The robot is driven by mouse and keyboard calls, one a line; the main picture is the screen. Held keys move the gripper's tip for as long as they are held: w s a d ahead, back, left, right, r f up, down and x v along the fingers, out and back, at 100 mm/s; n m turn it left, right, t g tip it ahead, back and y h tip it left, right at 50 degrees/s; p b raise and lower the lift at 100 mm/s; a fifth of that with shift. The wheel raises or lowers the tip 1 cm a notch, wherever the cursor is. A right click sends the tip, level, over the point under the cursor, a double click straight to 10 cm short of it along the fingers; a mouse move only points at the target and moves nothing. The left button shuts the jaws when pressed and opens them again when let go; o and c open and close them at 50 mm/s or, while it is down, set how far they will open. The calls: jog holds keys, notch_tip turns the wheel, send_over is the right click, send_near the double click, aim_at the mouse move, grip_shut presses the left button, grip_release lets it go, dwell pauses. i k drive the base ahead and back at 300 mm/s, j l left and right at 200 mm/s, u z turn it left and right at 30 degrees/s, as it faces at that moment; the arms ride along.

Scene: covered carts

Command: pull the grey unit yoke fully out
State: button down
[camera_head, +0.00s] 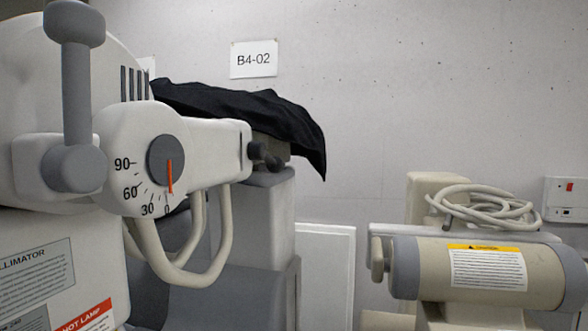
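The nearer unit, white and grey, fills the left side. A pale arm (215,143) with an angle dial (166,160) runs right from its rounded head (25,75) to a dark knob (265,157) by a grey column (266,215). This arm may be the yoke; I cannot tell for sure. The dial's orange pointer is near 0. A grey lever with rounded ends (77,95) stands in front of the head, and pale looped handles (222,240) hang below the arm. My gripper is not in view.
A black cloth (245,112) drapes over the column top. At right, a beige unit has a horizontal cylinder (425,270) with grey ends and a coiled cable (490,207) on top. Behind are a concrete wall with a B4-02 sign (254,59) and a wall box (566,198).

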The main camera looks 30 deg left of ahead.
aim_at(215, 149)
jog(key=i+l, duration=0.4)
jog(key=i, duration=0.15)
jog(key=i+l, duration=0.35)
jog(key=i, duration=0.15)
jog(key=u, duration=0.4)
jog(key=i+l+u, duration=0.1)
jog(key=u, duration=0.25)
jog(key=l+u, duration=0.15)
jog(key=u, duration=0.25)
jog(key=i+l+u, duration=0.1)
jog(key=u, duration=0.25)
